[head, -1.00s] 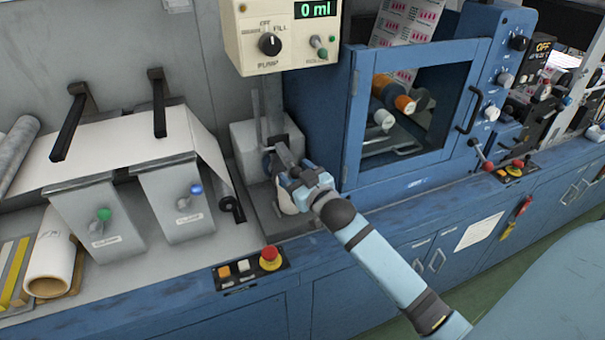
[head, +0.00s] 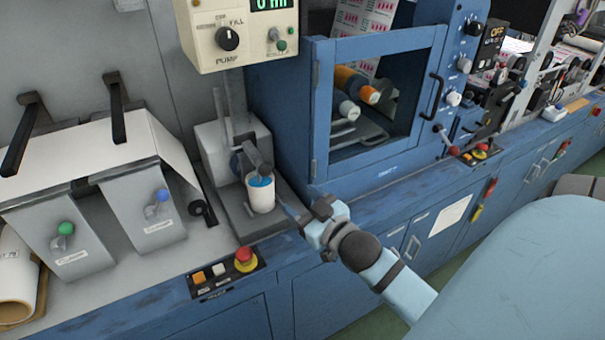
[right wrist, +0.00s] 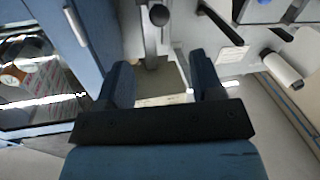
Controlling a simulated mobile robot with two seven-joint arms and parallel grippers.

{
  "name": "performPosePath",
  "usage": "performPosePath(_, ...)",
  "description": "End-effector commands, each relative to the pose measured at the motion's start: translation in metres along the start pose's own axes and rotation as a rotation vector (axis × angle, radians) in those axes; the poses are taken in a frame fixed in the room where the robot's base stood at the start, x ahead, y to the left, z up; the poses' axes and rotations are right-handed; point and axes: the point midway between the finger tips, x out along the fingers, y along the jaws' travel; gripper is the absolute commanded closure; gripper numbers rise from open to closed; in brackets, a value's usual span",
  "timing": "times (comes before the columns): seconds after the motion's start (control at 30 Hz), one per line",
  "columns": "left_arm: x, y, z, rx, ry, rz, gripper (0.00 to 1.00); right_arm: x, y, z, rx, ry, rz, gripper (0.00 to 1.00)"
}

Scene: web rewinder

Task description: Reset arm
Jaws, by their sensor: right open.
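My right gripper (head: 292,211) is in front of the pump stand, just right of a white cup (head: 262,196). A narrow gap shows between them, and the gripper is empty. The cup stands upright under the pump's spout (head: 259,163), with blue inside its rim. In the right wrist view, the two dark fingers of my right gripper (right wrist: 162,78) are spread wide with nothing held between them. My left gripper is not in view.
The blue cabinet (head: 314,165) with a window stands just behind and right of the gripper. The button panel with a red stop button (head: 244,256) is in front-left. The pump box (head: 237,35) hangs above. Open space lies before the machine's front edge.

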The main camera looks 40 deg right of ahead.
Motion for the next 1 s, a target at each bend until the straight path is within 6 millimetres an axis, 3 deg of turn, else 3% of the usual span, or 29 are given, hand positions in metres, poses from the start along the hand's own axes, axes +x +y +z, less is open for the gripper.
performPosePath(0.27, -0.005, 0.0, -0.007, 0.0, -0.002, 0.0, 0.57, -0.003, -0.01, 0.007, 0.009, -0.037, -0.021, 0.4)
performPosePath(0.37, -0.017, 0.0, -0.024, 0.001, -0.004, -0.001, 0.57, -0.015, -0.038, 0.03, 0.03, -0.14, -0.08, 0.4)
performPosePath(0.53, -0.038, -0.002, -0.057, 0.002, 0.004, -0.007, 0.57, -0.064, -0.111, 0.085, 0.074, -0.36, -0.222, 0.4)
performPosePath(0.7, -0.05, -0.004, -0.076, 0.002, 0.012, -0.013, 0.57, -0.112, -0.165, 0.117, 0.101, -0.501, -0.326, 0.4)
performPosePath(0.8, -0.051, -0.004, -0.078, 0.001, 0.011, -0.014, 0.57, -0.126, -0.179, 0.126, 0.107, -0.536, -0.354, 0.4)
performPosePath(1.0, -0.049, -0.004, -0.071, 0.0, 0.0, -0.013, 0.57, -0.13, -0.183, 0.131, 0.109, -0.546, -0.362, 0.4)
